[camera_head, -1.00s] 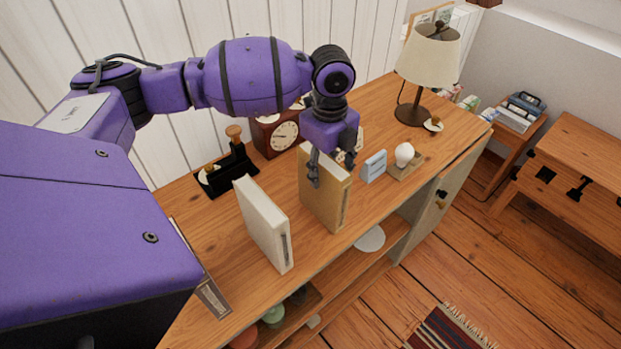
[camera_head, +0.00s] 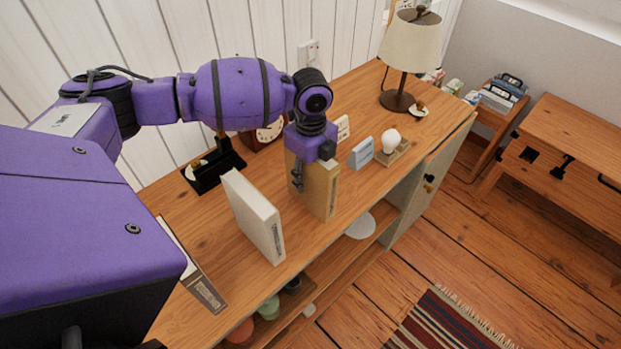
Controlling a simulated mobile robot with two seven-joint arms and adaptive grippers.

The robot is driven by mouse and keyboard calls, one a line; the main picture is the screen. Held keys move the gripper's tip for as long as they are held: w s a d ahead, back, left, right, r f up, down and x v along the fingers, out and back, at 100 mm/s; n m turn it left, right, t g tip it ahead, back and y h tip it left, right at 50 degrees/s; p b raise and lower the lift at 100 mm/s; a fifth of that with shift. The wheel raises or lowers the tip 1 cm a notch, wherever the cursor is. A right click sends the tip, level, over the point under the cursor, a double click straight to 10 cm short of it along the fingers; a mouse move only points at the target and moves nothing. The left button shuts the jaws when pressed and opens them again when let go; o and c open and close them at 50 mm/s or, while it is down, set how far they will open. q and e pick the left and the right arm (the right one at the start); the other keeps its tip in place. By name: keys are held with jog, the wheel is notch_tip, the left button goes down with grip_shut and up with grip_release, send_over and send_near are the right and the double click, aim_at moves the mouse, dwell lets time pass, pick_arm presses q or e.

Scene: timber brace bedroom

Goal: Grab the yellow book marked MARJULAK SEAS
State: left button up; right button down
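The yellow-tan book (camera_head: 320,190) stands upright on the wooden cabinet top, to the right of a white upright book. Any lettering on it is too small to read. My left gripper (camera_head: 308,165) reaches down over the book's top from the left. One dark finger lies along the book's left face, touching or very near it. The other finger is hidden behind the book and the gripper body, so I cannot tell whether it grips. The book rests on the cabinet top. My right gripper is not in view.
A white book (camera_head: 253,216) stands close on the left, and a flat book (camera_head: 195,275) lies further left. A black stand (camera_head: 213,170) and a clock (camera_head: 268,132) are behind. A small blue box (camera_head: 361,153), a bulb on a block (camera_head: 391,146) and a lamp (camera_head: 410,45) are right.

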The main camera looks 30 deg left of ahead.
pick_arm(q)
jog(key=c, duration=0.9)
grip_shut()
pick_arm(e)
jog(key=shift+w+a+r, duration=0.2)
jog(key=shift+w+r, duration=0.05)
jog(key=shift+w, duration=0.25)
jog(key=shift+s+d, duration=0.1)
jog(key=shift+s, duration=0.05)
